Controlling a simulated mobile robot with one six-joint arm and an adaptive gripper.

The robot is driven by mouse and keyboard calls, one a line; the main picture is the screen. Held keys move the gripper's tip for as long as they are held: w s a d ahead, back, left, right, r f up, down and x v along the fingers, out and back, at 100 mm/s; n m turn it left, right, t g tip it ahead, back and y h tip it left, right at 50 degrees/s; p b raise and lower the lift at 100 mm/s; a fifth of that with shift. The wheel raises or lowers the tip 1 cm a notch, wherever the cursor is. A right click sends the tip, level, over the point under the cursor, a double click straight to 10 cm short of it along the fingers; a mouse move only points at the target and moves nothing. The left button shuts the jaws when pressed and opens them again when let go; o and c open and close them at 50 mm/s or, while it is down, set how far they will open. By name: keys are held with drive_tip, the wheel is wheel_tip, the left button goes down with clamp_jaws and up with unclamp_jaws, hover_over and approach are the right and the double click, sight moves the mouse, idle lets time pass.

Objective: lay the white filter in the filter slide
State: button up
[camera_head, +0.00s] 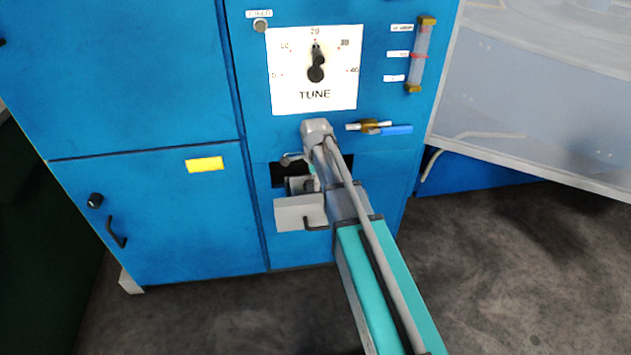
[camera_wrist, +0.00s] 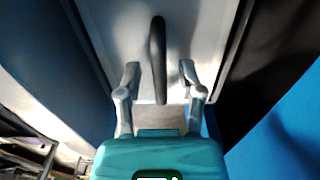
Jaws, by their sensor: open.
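The filter slide (camera_head: 292,214) shows in the head view as a light grey front with a dark handle (camera_head: 316,224), standing out below a dark opening in the blue cabinet. My gripper (camera_wrist: 160,76) is open in the wrist view. Its two fingers are apart, one on each side of a dark upright handle (camera_wrist: 157,45) on a pale panel, with nothing seen gripped. In the head view my arm partly covers the slide and the gripper. I cannot make out the white filter in either view. The inside of the slide is hidden.
The blue cabinet carries a TUNE dial (camera_head: 314,72), a flow tube (camera_head: 420,55) and a brass valve with a blue lever (camera_head: 394,130) near my wrist. A door with a black handle (camera_head: 116,232) is at left. A translucent panel (camera_head: 545,90) stands at right. Dark floor is clear in front.

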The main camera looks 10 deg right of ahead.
drive_tip(key=shift+r, duration=0.15)
wheel_tip(320, 180, up, 13)
drive_tip(key=p, duration=1.3)
drive_tip(key=shift+s, duration=0.1)
idle(0.5)
drive_tip(key=s+d+n, duration=0.2)
drive_tip(key=s+n, duration=0.7)
drive_tip(key=s, duration=0.1)
drive_tip(key=s+d+n, duration=0.2)
drive_tip(key=s+n, duration=0.7)
drive_tip(key=s, duration=0.1)
drive_tip(key=shift+d, duration=0.4)
